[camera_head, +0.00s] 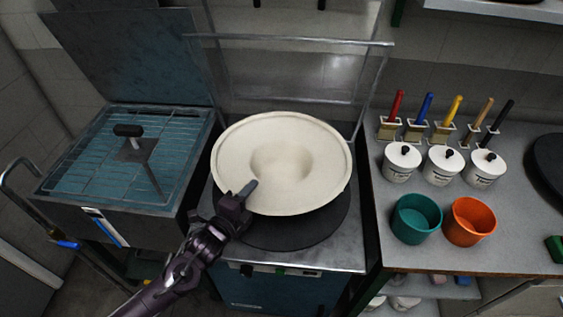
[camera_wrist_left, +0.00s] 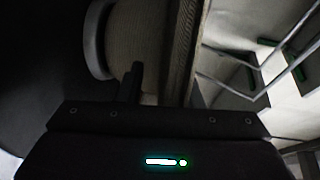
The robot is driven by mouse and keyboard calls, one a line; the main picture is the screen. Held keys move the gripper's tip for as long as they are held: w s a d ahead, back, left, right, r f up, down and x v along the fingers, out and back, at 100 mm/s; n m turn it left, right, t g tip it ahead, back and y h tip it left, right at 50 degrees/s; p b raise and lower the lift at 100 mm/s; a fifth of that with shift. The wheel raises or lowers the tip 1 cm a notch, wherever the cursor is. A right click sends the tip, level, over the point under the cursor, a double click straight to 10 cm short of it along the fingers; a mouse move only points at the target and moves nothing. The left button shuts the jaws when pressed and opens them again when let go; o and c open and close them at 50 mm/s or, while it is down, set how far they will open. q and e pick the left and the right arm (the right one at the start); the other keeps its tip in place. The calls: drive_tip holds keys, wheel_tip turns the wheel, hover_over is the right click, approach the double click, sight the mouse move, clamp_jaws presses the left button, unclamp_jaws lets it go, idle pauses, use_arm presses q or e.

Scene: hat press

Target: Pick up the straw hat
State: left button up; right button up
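The straw hat (camera_head: 315,165) is cream and wide-brimmed, with a round hollow in its middle. It is over the round black plate (camera_head: 295,235) of the press; I cannot tell whether it touches the plate. My left gripper (camera_head: 247,190) is at the hat's front left brim, with a finger showing over the brim. Any finger under the brim is hidden, so its grip is unclear. In the left wrist view, one dark finger (camera_wrist_left: 136,82) shows against the woven straw surface (camera_wrist_left: 150,45). My right gripper is not in view.
A raised metal frame (camera_head: 290,40) stands behind the hat. At left is an open blue box with a wire rack (camera_head: 95,160). The right counter holds white lidded jars (camera_head: 402,162), brushes (camera_head: 443,125), a teal pot (camera_head: 416,220) and an orange pot (camera_head: 469,222).

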use_arm(q)
clamp_jaws()
drive_tip(key=shift+r, duration=0.1)
